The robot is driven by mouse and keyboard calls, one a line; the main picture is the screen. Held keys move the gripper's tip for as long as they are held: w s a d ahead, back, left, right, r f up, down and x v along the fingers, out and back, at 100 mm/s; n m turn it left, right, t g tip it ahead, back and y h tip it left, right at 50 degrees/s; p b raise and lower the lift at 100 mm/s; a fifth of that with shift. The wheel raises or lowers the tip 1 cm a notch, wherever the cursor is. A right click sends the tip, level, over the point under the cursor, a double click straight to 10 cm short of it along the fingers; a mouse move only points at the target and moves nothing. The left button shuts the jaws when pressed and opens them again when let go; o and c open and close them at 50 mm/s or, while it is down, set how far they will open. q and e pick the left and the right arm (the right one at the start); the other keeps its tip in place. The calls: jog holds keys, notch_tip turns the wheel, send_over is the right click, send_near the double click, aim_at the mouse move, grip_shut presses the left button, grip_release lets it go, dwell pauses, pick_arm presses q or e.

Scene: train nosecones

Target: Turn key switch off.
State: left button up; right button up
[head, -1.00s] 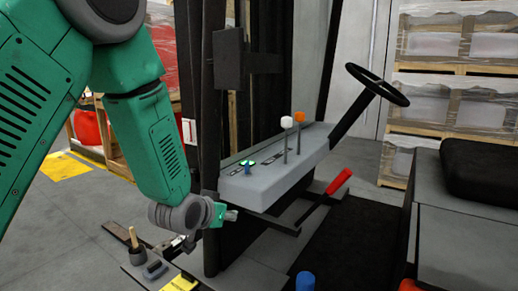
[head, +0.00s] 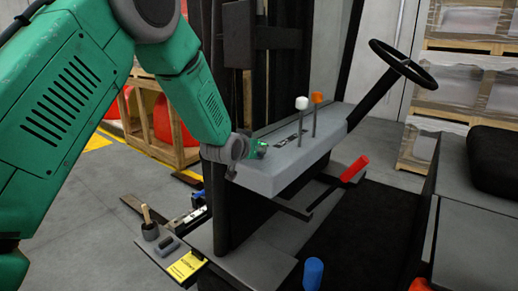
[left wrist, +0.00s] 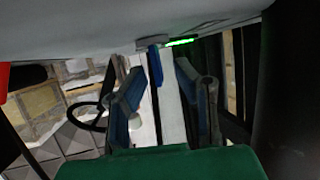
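The grey control console (head: 300,165) stands in the middle of the head view. My left gripper (head: 257,150) is at the console's left end and hides the key switch there. In the left wrist view a blue key-like piece (left wrist: 155,66) sticks out from the grey console surface (left wrist: 100,38). A glowing green light (left wrist: 181,42) is beside it. My left gripper (left wrist: 160,72) is open there, with one finger on each side of the blue piece. Gaps seem to show between the piece and the fingers. My right gripper is not in view.
A white-knobbed lever (head: 302,104) and an orange-knobbed lever (head: 316,98) stand on the console. A steering wheel (head: 403,65) is behind on the right. A dark post (head: 221,95) stands close behind my gripper.

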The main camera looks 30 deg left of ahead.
pick_arm(q)
jog(key=shift+x, duration=1)
jog(key=shift+d, duration=0.1)
grip_shut()
